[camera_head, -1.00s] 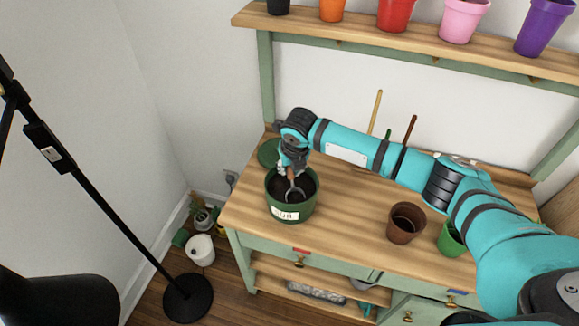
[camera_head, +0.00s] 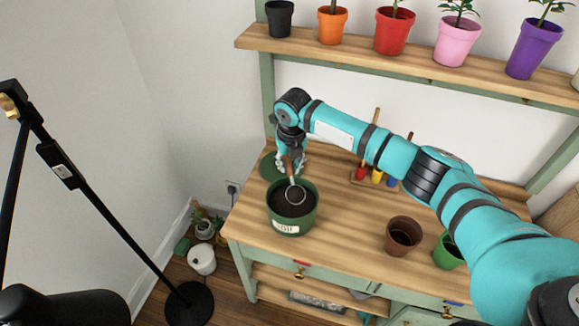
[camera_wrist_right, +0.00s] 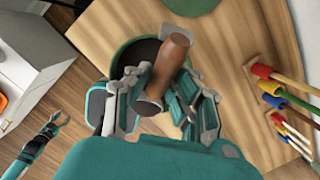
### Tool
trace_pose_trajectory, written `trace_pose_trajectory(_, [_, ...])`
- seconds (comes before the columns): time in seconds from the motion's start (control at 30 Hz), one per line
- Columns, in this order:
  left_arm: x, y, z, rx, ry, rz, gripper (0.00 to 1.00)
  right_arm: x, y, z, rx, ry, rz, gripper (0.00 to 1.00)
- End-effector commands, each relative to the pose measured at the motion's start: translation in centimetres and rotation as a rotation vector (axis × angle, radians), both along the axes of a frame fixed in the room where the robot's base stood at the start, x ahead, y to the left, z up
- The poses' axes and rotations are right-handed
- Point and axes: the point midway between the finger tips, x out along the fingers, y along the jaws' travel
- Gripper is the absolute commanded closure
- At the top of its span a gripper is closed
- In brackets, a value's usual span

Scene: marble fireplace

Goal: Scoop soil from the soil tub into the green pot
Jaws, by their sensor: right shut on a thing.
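The soil tub (camera_head: 290,228) is a dark green round tub with a white label, full of dark soil, at the left of the bench. My right gripper (camera_head: 289,157) is shut on the brown wooden handle of a scoop (camera_head: 288,165), above the tub's back rim. The scoop's round metal head is over the soil, with dark soil inside its rim; contact with the soil beneath is unclear. The right wrist view shows the handle (camera_wrist_right: 166,65) between the fingers. The bright green pot (camera_head: 447,252) stands empty-looking at right, partly behind my arm. My left gripper (camera_wrist_right: 57,119) appears open at that view's left.
A brown pot (camera_head: 403,236) stands between tub and green pot. A green lid (camera_head: 270,168) lies behind the tub. A rack of coloured-handled tools (camera_head: 372,178) is at the back. Potted plants line the shelf (camera_head: 400,62). A black lamp (camera_head: 90,200) stands left. The mid-bench is clear.

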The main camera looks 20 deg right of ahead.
Motion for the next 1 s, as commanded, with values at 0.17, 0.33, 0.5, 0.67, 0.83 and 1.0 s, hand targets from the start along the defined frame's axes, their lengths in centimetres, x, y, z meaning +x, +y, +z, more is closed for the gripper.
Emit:
trace_pose_trajectory(0.17, [0.0, 0.0, 0.1, 0.0, -0.001, 0.0, 0.55, 0.7, 0.1, 1.1, 0.0, 0.065, -0.003, 1.0])
trace_pose_trajectory(0.33, [0.1, 0.0, -1.5, 0.0, -0.001, 0.0, 0.55, 1.2, 0.1, 1.3, 0.0, 0.178, -0.003, 1.0])
trace_pose_trajectory(0.5, [0.0, 0.0, -3.1, 0.001, -0.001, 0.0, 0.55, 1.6, 0.1, 1.7, 0.002, 0.246, -0.002, 1.0])
trace_pose_trajectory(0.67, [0.0, 0.0, -4.5, 0.001, 0.0, 0.0, 0.55, 1.9, 0.0, 1.8, 0.0, 0.283, -0.002, 1.0])
trace_pose_trajectory(0.83, [-0.1, 0.1, -6.0, 0.001, 0.001, 0.0, 0.55, 2.2, 0.0, 2.0, -0.002, 0.311, -0.002, 1.0])
trace_pose_trajectory(1.0, [-0.1, 0.1, -7.5, 0.001, 0.002, 0.0, 0.55, 2.3, 0.0, 2.1, -0.001, 0.341, -0.001, 1.0])
